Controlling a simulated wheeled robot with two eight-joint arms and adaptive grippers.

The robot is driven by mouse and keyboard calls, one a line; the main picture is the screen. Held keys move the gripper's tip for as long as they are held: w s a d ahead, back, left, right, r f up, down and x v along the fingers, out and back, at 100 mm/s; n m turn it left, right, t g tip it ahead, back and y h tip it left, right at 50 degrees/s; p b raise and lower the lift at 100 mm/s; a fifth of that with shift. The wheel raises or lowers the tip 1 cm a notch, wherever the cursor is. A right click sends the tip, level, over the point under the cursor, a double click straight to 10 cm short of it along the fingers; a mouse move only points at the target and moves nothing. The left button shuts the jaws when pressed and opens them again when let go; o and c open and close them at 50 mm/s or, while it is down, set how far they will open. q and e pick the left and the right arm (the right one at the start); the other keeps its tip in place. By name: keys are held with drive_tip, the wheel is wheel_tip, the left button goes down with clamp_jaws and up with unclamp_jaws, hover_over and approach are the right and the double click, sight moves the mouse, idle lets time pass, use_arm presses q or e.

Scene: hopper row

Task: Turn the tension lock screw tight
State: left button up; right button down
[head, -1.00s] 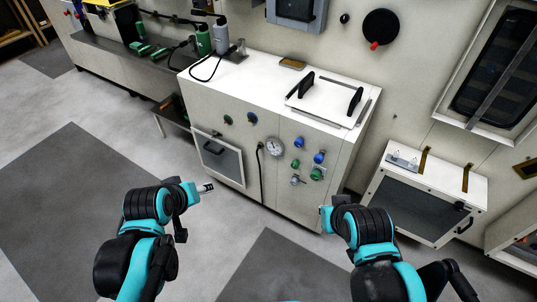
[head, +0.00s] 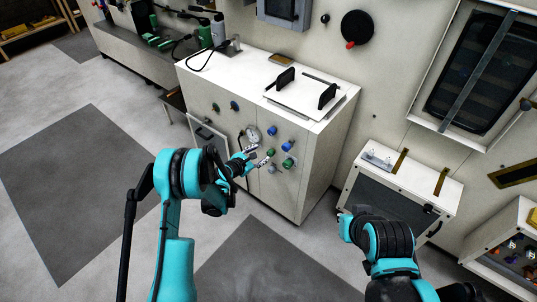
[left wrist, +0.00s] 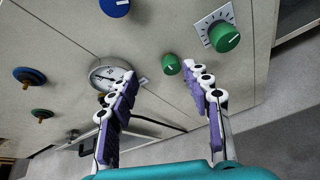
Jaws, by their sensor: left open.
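My left gripper (head: 259,156) is open and empty in front of the white cabinet's knob panel. In the left wrist view its purple-padded fingers (left wrist: 165,80) are spread apart, with a small green knob (left wrist: 171,65) seen just beyond the gap. No part is clearly recognisable as the tension lock screw. A small metal fitting (head: 272,168) sits low on the panel in the head view, beside the fingertips. It is too small to identify and does not show clearly in the wrist view. My right arm's end is at the lower right; its fingers are hidden.
A gauge (left wrist: 108,76), a blue knob (left wrist: 115,6) and a green dial knob (left wrist: 226,37) surround the fingers on the panel. A black-fronted box (head: 390,195) stands right of the cabinet (head: 318,165). Floor in front is clear.

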use_arm(q)
drive_tip(key=n, duration=0.2)
approach(269, 154)
drive_tip(key=w+f, duration=0.1)
drive_tip(key=b+x, duration=0.1)
drive_tip(key=x, duration=0.3)
drive_tip(key=b+x, duration=0.1)
drive_tip(key=x, duration=0.3)
drive_tip(key=shift+d+r, duration=0.2)
drive_tip(key=shift+d, duration=0.15)
clamp_jaws()
